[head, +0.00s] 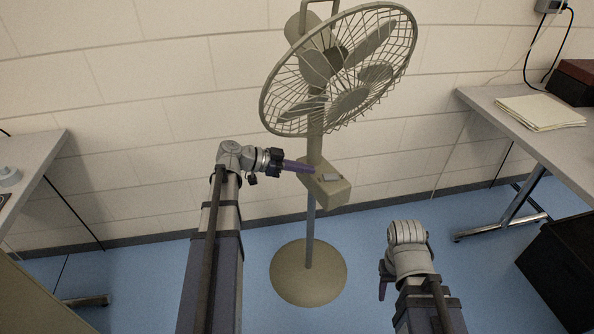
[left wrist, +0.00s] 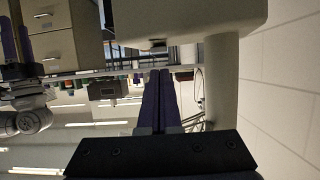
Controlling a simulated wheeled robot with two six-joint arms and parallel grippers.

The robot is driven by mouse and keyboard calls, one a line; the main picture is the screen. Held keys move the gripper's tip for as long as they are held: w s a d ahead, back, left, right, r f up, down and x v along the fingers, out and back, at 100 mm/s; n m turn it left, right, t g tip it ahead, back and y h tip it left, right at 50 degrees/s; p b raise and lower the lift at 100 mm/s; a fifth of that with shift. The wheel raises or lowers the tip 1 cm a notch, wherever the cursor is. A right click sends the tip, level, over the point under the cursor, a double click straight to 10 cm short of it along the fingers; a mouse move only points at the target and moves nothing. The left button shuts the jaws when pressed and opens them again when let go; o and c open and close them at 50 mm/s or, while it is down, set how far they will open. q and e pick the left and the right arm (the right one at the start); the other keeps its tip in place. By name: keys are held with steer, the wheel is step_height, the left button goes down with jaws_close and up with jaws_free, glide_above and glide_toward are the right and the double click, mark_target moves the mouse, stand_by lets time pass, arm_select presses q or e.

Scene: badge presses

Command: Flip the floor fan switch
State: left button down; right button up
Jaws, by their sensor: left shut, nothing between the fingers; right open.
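The beige floor fan (head: 309,272) stands on a round base against the wall. Its control box (head: 335,193) sits on the pole below the round cage, with a grey switch (head: 331,177) on its top face. My left gripper (head: 312,170) is shut and empty, its purple fingertips at the box's left upper edge by the pole; I cannot tell whether they touch. In the left wrist view the shut fingers (left wrist: 160,80) point at the space below the box (left wrist: 190,20) and beside the pole (left wrist: 222,80). My right gripper (head: 383,286) is open, low and right of the fan.
A grey table (head: 480,100) with a paper stack (head: 541,112) stands at the right, with a dark bin (head: 565,265) below. Another table (head: 40,150) is at the left. The blue floor (head: 150,275) around the fan base is mostly clear.

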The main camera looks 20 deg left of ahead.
mark_target(319, 180)
arm_select(q)
steer(key=shift+b+x, duration=0.65)
steer(key=shift+x, duration=1.8)
arm_select(e)
steer(key=shift+f, duration=0.9)
